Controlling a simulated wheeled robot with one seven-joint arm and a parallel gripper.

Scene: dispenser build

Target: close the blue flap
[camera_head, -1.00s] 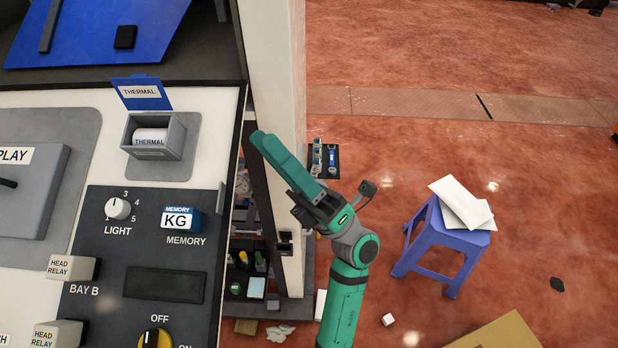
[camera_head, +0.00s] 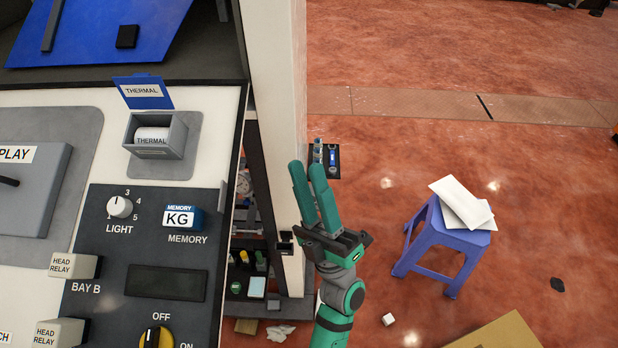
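The blue flap (camera_head: 143,92), labelled THERMAL, stands raised at the back edge of a small grey box on the panel. The grey box (camera_head: 178,137) is open at the top, and a white roll (camera_head: 152,134) shows inside it. My gripper (camera_head: 306,168) is to the right of the panel, in front of the cream post in the picture, well apart from the flap. Its two green fingers point up the picture, with a narrow gap showing between their tips. It holds nothing that I can see.
The panel below the box carries a LIGHT knob (camera_head: 120,207), a MEMORY block (camera_head: 181,218) and HEAD RELAY blocks (camera_head: 73,265). A cream post (camera_head: 276,60) rises beside the panel. A blue stool (camera_head: 432,240) with white sheets stands on the red floor at right.

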